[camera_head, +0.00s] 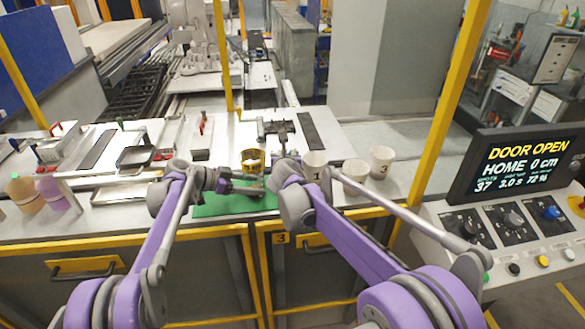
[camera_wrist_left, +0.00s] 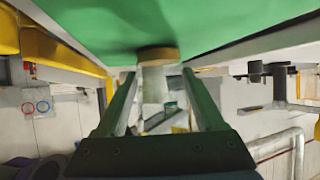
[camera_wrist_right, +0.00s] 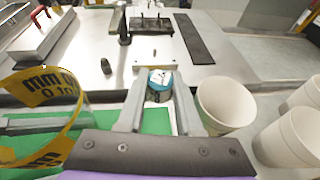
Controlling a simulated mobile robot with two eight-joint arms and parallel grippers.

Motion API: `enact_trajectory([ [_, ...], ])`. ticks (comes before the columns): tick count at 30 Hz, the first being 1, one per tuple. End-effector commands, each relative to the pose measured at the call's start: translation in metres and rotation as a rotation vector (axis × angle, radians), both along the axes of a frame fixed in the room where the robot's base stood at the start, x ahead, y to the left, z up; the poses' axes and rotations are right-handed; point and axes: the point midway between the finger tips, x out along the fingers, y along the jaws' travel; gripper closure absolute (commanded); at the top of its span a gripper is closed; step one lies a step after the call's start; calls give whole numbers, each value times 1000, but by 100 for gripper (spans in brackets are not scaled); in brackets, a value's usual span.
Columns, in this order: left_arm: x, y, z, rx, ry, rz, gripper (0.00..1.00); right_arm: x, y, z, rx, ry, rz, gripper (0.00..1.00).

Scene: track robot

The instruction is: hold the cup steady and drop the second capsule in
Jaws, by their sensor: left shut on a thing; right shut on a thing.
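The cup (camera_wrist_right: 45,92) with a yellow band and black printing stands over the green mat at the left of the right wrist view. It also shows in the head view (camera_head: 252,156). In the head view the right arm hides the capsule.
White cups (camera_wrist_right: 228,104) stand close to the right of my right gripper, one marked 1 and one marked 3 (camera_head: 382,161). The green mat (camera_head: 212,207) lies at the table's front edge. A small dark cylinder (camera_wrist_right: 106,65) and a dark strip (camera_wrist_right: 194,38) lie beyond.

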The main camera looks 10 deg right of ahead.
Motion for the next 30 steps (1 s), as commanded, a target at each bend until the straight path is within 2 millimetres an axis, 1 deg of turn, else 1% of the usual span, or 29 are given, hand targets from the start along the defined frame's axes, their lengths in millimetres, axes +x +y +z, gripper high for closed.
enact_trajectory([
  [2,0,0,0,0,0,0,96,-1,3,10,2,0,33,100],
  [7,0,0,0,0,0,0,96,-2,10,25,0,1,95,100],
  [9,0,0,0,0,0,0,96,7,24,34,-1,3,88,100],
  [12,0,0,0,-1,0,0,96,15,39,47,-2,5,76,100],
  [18,0,0,0,0,0,0,96,27,72,76,-3,11,50,100],
  [24,0,0,0,0,0,0,96,31,106,106,-4,15,21,100],
  [28,0,0,0,-1,0,0,96,29,128,124,-3,20,1,100],
  [30,0,0,0,-1,0,0,96,31,126,115,-3,21,-63,100],
])
